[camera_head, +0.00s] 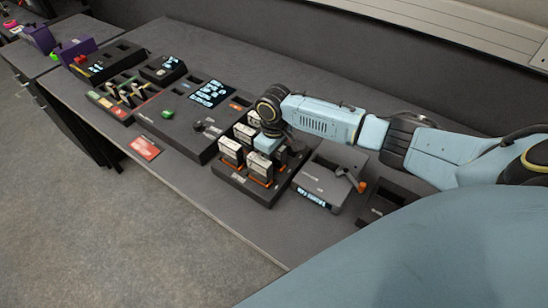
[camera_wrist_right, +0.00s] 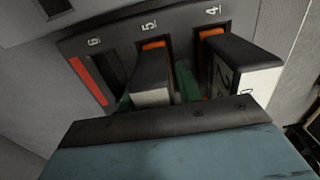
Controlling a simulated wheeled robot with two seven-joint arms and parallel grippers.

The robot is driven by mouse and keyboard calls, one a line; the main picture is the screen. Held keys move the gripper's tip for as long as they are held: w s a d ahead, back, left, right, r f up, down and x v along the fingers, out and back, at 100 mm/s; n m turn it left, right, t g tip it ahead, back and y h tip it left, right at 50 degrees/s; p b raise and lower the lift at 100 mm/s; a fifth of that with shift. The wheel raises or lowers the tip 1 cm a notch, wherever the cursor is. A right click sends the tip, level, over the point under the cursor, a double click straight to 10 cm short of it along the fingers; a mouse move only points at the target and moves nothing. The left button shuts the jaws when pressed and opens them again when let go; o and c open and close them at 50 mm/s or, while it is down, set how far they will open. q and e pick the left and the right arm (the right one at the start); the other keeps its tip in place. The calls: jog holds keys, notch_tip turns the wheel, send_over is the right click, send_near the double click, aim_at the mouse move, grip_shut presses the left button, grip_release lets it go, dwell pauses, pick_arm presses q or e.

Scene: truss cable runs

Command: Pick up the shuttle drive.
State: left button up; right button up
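Several drives stand upright in a black drive rack (camera_head: 264,194). The front ones are a white-faced drive (camera_head: 230,150) and another drive (camera_head: 260,168), both with orange at the base. I cannot tell which is the shuttle drive. My right gripper (camera_head: 267,142) points down over the middle of the rack, among the drives. In the right wrist view, the drive at slot 5 (camera_wrist_right: 152,75) is just ahead of my gripper's body, and the drive at slot 4 (camera_wrist_right: 243,68) is to its right. Slot 6 (camera_wrist_right: 92,80) looks empty. My fingertips are not clear. My left gripper is not in view.
A grey box with an orange lever (camera_head: 328,182) stands right of the rack. A large dark panel (camera_head: 190,122) with a green button lies left of it. A red card (camera_head: 145,148) lies at the desk's front edge. The desk behind the rack is clear.

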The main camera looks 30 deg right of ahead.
grip_shut()
